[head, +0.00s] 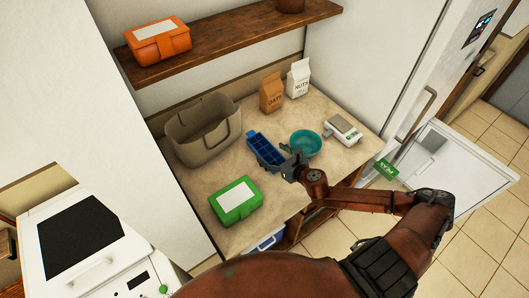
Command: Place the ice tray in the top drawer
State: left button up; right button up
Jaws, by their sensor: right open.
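The blue ice tray (266,149) lies on the beige counter, its open cells facing up. My right gripper (288,164) is open at the tray's near right end, beside the teal bowl. I cannot tell whether its fingers touch the tray. A white, open-fronted unit or pulled-out drawer (474,168) stands low at the right, partly behind my right arm. I cannot tell whether it is the top drawer. My left gripper is not in view.
Around the tray on the counter (285,190) are a beige basket (203,140), a green box (236,201), the teal bowl (306,143), a kitchen scale (343,130) and two bags (272,92). A green peas packet (386,169) is near my right arm.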

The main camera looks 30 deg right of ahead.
aim_at(267, 150)
jog(key=x, duration=0.3)
jog(key=f+x, duration=0.1)
jog(key=x, duration=0.1)
jog(key=shift+w+d+f+b, duration=0.1)
jog(key=shift+w+d+b, duration=0.05)
jog(key=shift+d+b, duration=0.2)
jog(key=shift+c, duration=0.5)
jog(key=c, duration=1.6)
jog(key=shift+o, duration=0.2)
jog(key=shift+r, duration=0.5)
notch_tip(267, 150, up, 3)
jog(key=shift+p, duration=0.45)
jog(key=s+r, duration=0.2)
jog(key=r, duration=0.1)
jog(key=s+r+p, duration=0.1)
jog(key=s+r, duration=0.1)
jog(key=s, duration=0.1)
jog(key=shift+s+r, duration=0.2)
jog(key=shift+r, duration=0.2)
jog(key=p+v, duration=0.1)
jog(key=v, duration=0.8)
jog(key=shift+s+a, duration=0.15)
